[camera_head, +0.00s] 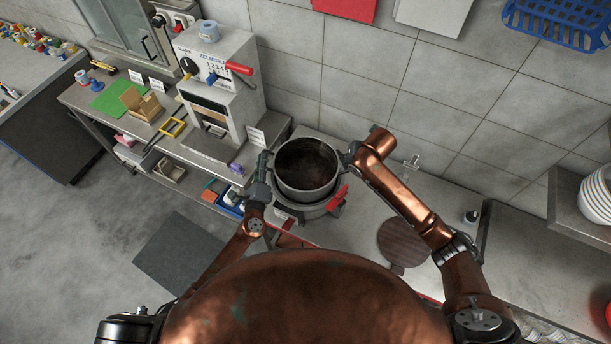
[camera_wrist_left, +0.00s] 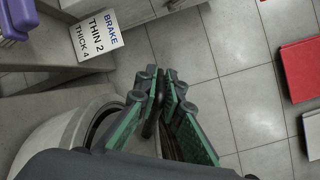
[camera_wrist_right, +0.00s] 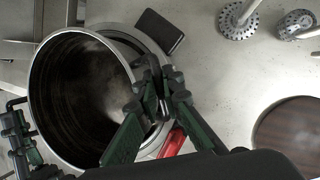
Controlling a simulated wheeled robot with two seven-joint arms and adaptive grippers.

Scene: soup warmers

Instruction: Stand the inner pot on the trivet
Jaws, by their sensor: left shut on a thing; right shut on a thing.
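The inner pot (camera_head: 307,190) is a steel pot with a dark inside, upright between my two grippers in the head view. Its wall shows above the round steel warmer (camera_head: 322,211); I cannot tell whether its base is clear of it. My left gripper (camera_head: 263,167) is shut on the pot's left side and my right gripper (camera_head: 350,155) on its right side. The right wrist view shows the pot (camera_wrist_right: 75,100) with my right gripper (camera_wrist_right: 152,85) at its edge. The exact grip points are partly hidden. The trivet (camera_head: 403,243), a round brown board, lies bare on the counter to the right.
A red handle (camera_head: 338,198) sticks out at the warmer's right. A grey dispenser machine (camera_head: 215,85) stands to the left. A tiled wall rises behind.

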